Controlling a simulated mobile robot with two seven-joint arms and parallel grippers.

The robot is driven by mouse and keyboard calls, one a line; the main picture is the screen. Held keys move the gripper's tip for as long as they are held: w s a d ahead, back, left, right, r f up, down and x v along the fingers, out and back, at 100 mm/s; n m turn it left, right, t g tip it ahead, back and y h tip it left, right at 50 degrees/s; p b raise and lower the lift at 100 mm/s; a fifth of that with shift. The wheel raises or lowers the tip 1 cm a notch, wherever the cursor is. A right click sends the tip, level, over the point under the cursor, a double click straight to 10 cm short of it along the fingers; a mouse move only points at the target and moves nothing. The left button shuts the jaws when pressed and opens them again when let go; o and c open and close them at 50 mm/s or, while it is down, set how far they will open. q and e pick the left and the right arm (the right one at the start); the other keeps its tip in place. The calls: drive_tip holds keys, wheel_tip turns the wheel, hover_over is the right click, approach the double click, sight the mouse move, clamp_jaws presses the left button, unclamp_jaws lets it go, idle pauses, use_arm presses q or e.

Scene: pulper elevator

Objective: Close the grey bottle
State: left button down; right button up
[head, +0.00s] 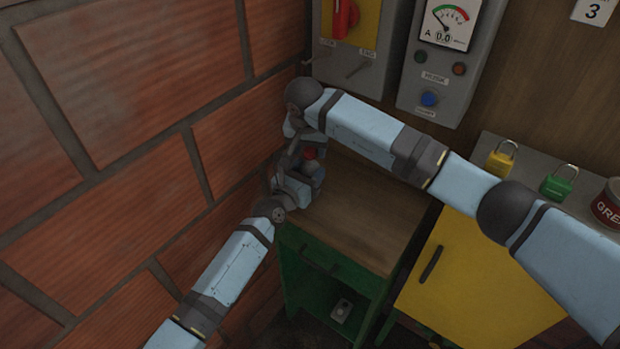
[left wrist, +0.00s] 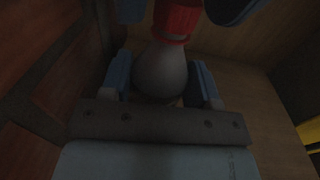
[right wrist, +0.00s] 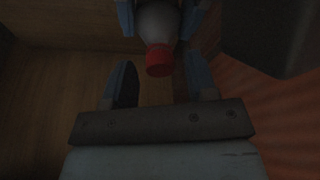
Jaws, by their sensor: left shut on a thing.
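The grey bottle (head: 312,168) with a red cap (head: 310,153) is held up above the left end of the wooden worktop. My left gripper (left wrist: 161,66) is shut on the grey bottle's body (left wrist: 160,75) in the left wrist view. The red cap (left wrist: 175,20) sits on the bottle's neck; I cannot tell how tightly. My right gripper (right wrist: 160,63) is open, its fingers on either side of the cap (right wrist: 158,60), which shows at the fingertips with a gap on each side. In the head view the right hand partly hides the bottle's top.
A brick wall (head: 120,150) stands close on the left. The wooden top of a green cabinet (head: 365,220) is clear. Switch boxes (head: 445,75) hang behind. A yellow cabinet (head: 465,280) stands to the right, with padlocks (head: 500,160) and a red can (head: 607,205) on a grey top.

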clamp_jaws()
drive_tip(key=m, duration=0.3)
drive_tip(key=m+g+h, duration=0.1)
drive_tip(key=m, duration=0.2)
drive_tip(key=shift+w+a+m+h, duration=0.1)
drive_tip(key=shift+m+h, duration=0.2)
drive_tip(key=m, duration=0.3)
drive_tip(key=m+g, duration=0.1)
drive_tip(key=m, duration=0.2)
drive_tip(key=shift+g+h, duration=0.3)
drive_tip(key=shift+o, duration=0.6)
unclamp_jaws()
